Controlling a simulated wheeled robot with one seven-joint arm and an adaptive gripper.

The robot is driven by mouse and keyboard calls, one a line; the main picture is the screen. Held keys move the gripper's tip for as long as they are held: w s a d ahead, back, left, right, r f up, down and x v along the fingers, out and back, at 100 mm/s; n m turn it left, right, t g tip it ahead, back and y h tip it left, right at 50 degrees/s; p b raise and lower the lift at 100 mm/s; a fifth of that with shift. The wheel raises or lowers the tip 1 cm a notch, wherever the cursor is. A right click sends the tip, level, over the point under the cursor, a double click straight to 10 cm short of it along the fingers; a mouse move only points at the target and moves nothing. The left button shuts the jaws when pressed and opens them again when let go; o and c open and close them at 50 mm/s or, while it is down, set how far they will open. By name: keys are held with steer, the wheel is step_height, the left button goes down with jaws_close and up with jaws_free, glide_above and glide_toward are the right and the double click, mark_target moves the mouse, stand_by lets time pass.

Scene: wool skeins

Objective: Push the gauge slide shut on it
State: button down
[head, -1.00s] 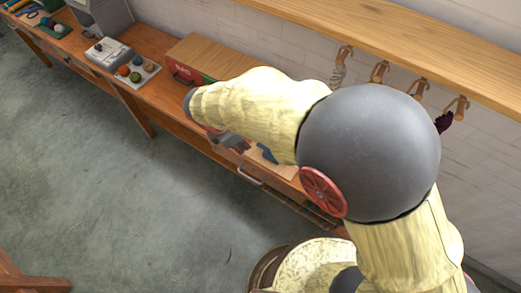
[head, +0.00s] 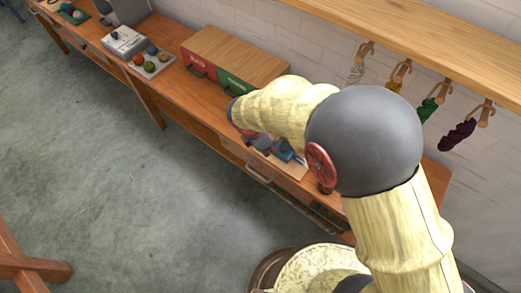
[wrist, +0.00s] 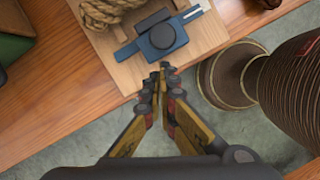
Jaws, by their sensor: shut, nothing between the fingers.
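The gauge has a blue slide (wrist: 160,40) with a round dark knob, on a light wooden board (wrist: 108,50) at the bench edge. A dark grey jaw (wrist: 153,19) lies beyond the slide, with a gap between them at the left. A pale metal rule (wrist: 193,13) sticks out at upper right. A tan twisted skein (wrist: 108,12) lies to the left of the jaws; its far end is cut off. My gripper (wrist: 163,68) is shut and empty, its fingertips just on the near side of the slide. I cannot tell whether they touch. In the head view, my arm partly covers the blue gauge (head: 284,151).
A drawer box (head: 235,55) with red and green fronts stands left of the board. Further left is a tray of coloured balls (head: 152,65). Several skeins hang from wall pegs, including a purple one (head: 457,136). The floor in front is clear.

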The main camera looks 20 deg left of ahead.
mark_target(281, 143)
steer(key=shift+w+d+f, duration=0.1)
steer(key=shift+w+d, duration=0.25)
steer(key=w+p, duration=0.1)
steer(key=w+d, duration=0.1)
steer(key=w, duration=0.1)
steer(key=w+d+p, duration=0.1)
steer(key=w, duration=0.1)
steer(key=shift+w+d+p, duration=0.1)
steer(key=shift+p, duration=0.2)
steer(key=shift+w+d, duration=0.2)
steer(key=shift+w, duration=0.2)
steer(key=shift+s, duration=0.1)
